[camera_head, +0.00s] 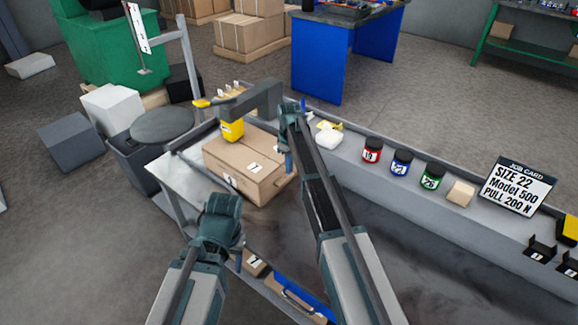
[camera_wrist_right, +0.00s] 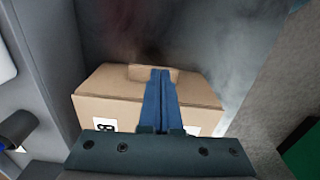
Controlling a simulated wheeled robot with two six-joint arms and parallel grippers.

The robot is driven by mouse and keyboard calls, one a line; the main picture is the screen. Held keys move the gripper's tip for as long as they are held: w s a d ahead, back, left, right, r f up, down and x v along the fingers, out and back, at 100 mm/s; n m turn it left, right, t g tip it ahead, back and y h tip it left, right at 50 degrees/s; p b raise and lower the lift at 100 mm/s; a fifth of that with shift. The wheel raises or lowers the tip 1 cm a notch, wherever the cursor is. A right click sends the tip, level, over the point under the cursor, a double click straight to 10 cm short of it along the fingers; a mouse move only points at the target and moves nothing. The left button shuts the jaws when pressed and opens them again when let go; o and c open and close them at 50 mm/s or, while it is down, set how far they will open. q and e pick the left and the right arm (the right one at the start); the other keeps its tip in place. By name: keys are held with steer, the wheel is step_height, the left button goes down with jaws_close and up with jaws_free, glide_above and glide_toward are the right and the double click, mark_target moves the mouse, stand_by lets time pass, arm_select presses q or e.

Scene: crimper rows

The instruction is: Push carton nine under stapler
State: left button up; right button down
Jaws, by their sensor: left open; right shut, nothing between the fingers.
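A large brown carton (camera_head: 240,160) sits on the grey bench at its left end; its label marks are too blurred to read surely. The stapler (camera_head: 262,98), a grey arm with a yellow head (camera_head: 232,131), reaches over the carton's far left part. My right gripper (camera_head: 289,163) is shut and empty, at the carton's right end. In the right wrist view its blue fingers (camera_wrist_right: 160,78) lie in front of the carton (camera_wrist_right: 110,87); whether they touch is unclear. My left gripper (camera_head: 238,256) is open, in front of the bench's near edge; its fingers are partly hidden.
Red (camera_head: 372,150), blue (camera_head: 400,162) and green (camera_head: 432,177) jars stand along the ledge to the right, with a job card (camera_head: 517,186). A small box (camera_head: 255,263) and a blue case (camera_head: 300,297) lie below.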

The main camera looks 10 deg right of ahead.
step_height(320, 180, up, 6)
steer(key=p, duration=0.5)
steer(key=shift+s+d, duration=0.1)
steer(key=s+a+r+m+p, duration=0.1)
steer(key=s+a, duration=0.2)
steer(key=s, duration=0.8)
steer(key=s+a+r+m+p, duration=0.1)
steer(key=s+a, duration=0.3)
steer(key=s, duration=0.7)
steer(key=s+a+r+m+h+p, duration=0.1)
steer(key=s+a, duration=0.3)
steer(key=s, duration=0.7)
steer(key=shift+s+a+r+m, duration=0.2)
steer(key=shift+s+r+m, duration=0.1)
steer(key=shift+m, duration=0.4)
